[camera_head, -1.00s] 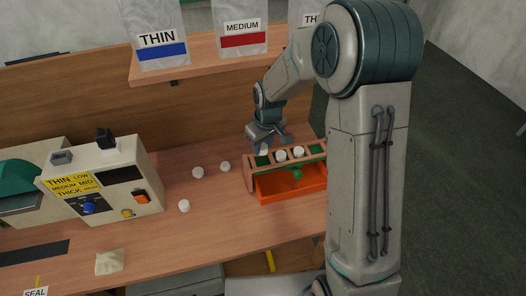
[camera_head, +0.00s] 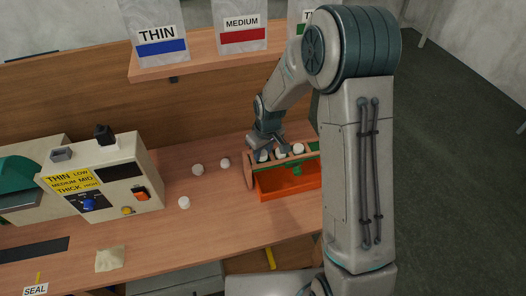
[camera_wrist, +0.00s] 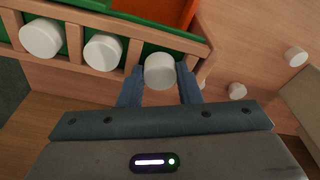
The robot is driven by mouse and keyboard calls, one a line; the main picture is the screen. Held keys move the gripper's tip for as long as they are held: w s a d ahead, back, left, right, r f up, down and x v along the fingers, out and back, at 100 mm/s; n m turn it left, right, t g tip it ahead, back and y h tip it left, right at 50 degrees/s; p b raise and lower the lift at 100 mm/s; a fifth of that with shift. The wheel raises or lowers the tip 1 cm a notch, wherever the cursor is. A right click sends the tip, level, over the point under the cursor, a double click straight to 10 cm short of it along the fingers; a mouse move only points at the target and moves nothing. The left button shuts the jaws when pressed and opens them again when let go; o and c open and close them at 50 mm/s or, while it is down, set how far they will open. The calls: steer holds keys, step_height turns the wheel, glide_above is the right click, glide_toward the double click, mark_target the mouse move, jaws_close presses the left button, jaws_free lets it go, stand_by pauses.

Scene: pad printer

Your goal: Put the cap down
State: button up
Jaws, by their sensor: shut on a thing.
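The white round cap (camera_wrist: 160,72) sits between the two blue-grey fingers of my gripper (camera_wrist: 160,84) in the wrist view, and the fingers are shut on it. The held cap also shows in the head view (camera_head: 263,156), at the left end of the wooden rack (camera_head: 249,172). In the wrist view it is at the end slot of the rack (camera_wrist: 200,48), beside a divider. Whether it touches the slot floor I cannot tell. Two more white caps, one (camera_wrist: 103,52) nearer and one (camera_wrist: 40,38) farther, stand in neighbouring slots.
An orange tray (camera_head: 288,190) lies in front of the rack. Loose white caps (camera_head: 198,170), (camera_head: 225,163) and (camera_head: 184,203) stand on the table to the left. A control box (camera_head: 120,185) with knobs is farther left. A shelf (camera_head: 200,62) with labelled bags hangs behind.

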steer(key=o, duration=0.9)
steer(key=shift+s+f, duration=0.2)
steer(key=shift+f, duration=0.2)
steer(key=shift+o, duration=0.5)
steer(key=shift+r+p, duration=0.45)
steer(key=shift+p, duration=0.1)
steer(key=shift+w+r, duration=0.1)
steer(key=shift+r, duration=0.3)
step_height(320, 180, up, 11)
steer(key=s+d, duration=0.1)
steer(key=s+d+r+m, duration=0.2)
steer(key=s+d, duration=0.1)
steer(key=s, duration=0.4)
steer(key=s+d+r+m+t, duration=0.1)
steer(key=s+d+r+m, duration=0.1)
steer(key=s, duration=0.6)
steer(key=s+d+r+m+h, duration=0.1)
steer(key=s+d+r+m, duration=0.1)
steer(key=s+d+r, duration=0.2)
steer(key=s, duration=0.3)
steer(key=shift+s+d+r+m, duration=0.25)
steer(key=shift+s+d+m, duration=0.05)
steer(key=shift+s+m, duration=0.1)
steer(key=shift+w, duration=0.1)
